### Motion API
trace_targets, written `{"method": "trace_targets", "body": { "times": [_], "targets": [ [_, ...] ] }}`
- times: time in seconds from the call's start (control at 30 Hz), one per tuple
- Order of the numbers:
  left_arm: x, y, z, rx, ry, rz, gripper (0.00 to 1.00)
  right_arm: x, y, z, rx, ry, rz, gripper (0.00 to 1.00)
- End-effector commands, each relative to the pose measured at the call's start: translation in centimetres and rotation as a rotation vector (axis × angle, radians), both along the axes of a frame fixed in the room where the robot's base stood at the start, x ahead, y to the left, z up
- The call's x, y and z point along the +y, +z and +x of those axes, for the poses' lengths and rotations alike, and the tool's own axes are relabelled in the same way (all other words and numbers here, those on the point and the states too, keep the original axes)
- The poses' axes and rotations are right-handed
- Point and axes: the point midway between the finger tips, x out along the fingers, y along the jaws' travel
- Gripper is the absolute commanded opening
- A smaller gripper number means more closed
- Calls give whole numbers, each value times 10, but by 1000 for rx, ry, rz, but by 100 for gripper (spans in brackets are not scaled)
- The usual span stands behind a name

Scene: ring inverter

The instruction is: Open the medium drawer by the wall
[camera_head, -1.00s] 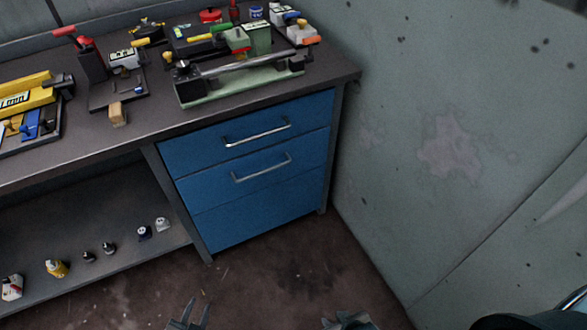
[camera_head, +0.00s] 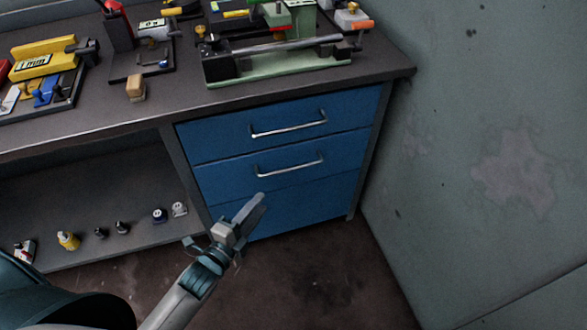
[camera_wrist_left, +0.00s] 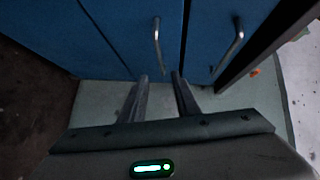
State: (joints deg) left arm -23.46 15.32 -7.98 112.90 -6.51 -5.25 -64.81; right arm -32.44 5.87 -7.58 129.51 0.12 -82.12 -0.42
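A blue drawer unit stands under the right end of the bench, against the wall. Its top drawer (camera_head: 225,133) has a silver bar handle (camera_head: 290,128). The middle drawer (camera_head: 225,178) has a similar handle (camera_head: 290,166). The bottom blue front (camera_head: 320,200) shows no handle. All the fronts look shut. My left gripper (camera_head: 258,202) is in front of the bottom front, below the middle handle and apart from it. In the left wrist view its fingers (camera_wrist_left: 160,80) are open and empty, with a handle (camera_wrist_left: 157,45) beyond them and another handle (camera_wrist_left: 229,43) to the right. My right gripper is not in view.
The bench top (camera_head: 180,100) carries a green-based fixture (camera_head: 275,65), a wooden block (camera_head: 136,88) and other tools. A shelf (camera_head: 110,190) at left holds several small bottles and parts. The wall (camera_head: 470,120) is close at right. The floor before the drawers is clear.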

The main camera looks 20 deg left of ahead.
Motion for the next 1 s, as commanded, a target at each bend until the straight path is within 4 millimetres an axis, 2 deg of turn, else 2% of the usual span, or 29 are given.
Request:
{"method": "trace_targets", "body": {
  "times": [0.27, 0.47, 1.0],
  "targets": [
    [-1, -1, 5, 0, 0, -2, 29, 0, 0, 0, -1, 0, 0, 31],
    [-4, -3, 22, -2, 1, -2, 29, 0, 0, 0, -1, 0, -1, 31],
    [-22, -16, 111, 0, 1, -3, 29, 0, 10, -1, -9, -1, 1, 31]
  ]
}}
